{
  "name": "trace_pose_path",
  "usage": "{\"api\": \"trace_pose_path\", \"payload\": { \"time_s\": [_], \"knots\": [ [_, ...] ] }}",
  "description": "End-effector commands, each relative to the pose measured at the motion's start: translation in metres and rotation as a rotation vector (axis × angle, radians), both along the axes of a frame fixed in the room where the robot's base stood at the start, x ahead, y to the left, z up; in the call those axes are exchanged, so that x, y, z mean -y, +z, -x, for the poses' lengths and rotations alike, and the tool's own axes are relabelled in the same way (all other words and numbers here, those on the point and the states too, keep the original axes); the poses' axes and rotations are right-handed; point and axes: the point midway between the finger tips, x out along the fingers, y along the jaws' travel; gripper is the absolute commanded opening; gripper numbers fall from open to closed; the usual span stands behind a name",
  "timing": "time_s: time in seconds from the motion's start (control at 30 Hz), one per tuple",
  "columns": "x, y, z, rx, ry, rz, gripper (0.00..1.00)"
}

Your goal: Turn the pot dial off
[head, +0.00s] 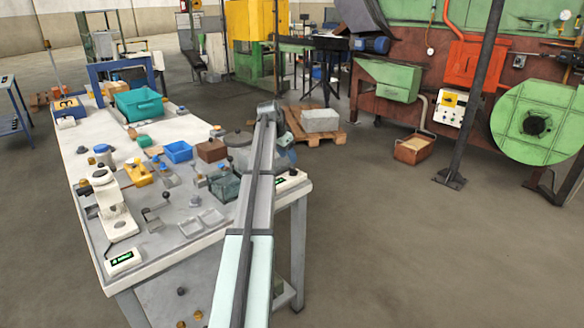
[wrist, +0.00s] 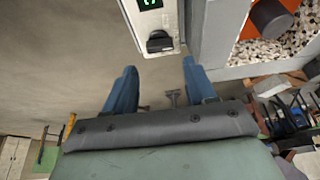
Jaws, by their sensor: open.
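In the wrist view a black dial knob (wrist: 159,41) sits on the end of a white control box (wrist: 149,18) with a lit green display. My gripper (wrist: 159,66) is open, its two blue fingers apart with nothing held between them. The knob lies just beyond the fingertips, in line with the gap; I cannot tell whether they touch. In the head view a small white box with a green display (head: 291,176) is at the table's right edge, partly behind my arm. A grey lidded pot (head: 237,139) stands behind it, also partly hidden. The dial's setting is unreadable.
The white table (head: 85,160) is crowded with a teal bin (head: 139,105), a blue tray (head: 178,152), a brown box (head: 211,150) and small parts. Another display box (head: 122,260) lies at the front-left corner. Open floor (head: 400,250) lies right of the table.

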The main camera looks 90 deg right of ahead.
Motion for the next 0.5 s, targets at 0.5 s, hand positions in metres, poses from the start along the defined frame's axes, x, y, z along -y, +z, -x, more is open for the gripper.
{"api": "trace_pose_path", "payload": {
  "time_s": [0.5],
  "knots": [
    [0.018, -0.059, 0.018, 0.0, 0.0, 0.0, 0.55]
  ]
}}
